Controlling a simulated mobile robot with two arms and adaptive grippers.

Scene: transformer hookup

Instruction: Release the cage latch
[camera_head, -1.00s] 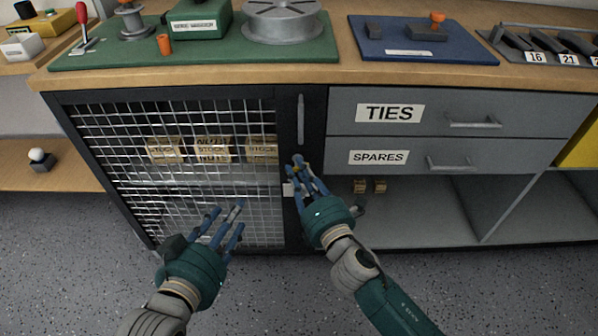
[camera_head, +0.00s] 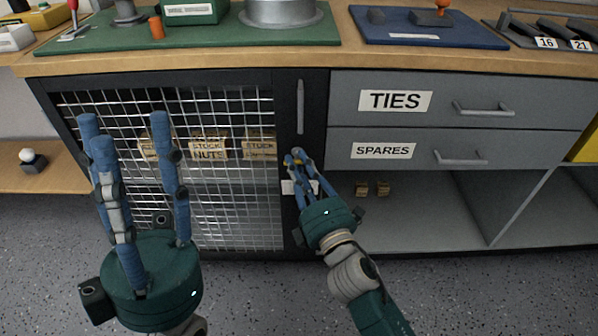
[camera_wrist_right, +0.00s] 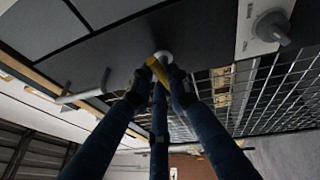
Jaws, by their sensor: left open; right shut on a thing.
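The cage door (camera_head: 225,228) is a wire mesh panel in a dark frame, and it looks closed. The cage latch (camera_head: 297,157), with a yellow part, is on the dark frame right of the mesh, below the vertical bar handle (camera_head: 300,107). My right gripper (camera_head: 299,160) is shut on the latch, which is largely hidden by the fingers. In the right wrist view, the latch's yellow bar (camera_wrist_right: 158,70) and pale round base sit between the fingertips. My left gripper (camera_head: 126,130) is open and empty, fingers up, in front of the mesh.
Behind the mesh are several labelled stock boxes (camera_head: 209,146). To the right are the TIES drawer (camera_head: 430,85), the SPARES drawer (camera_head: 430,157) and an open shelf with small blocks (camera_head: 372,189). In the wrist view a grey knob (camera_wrist_right: 272,28) sits on a pale plate.

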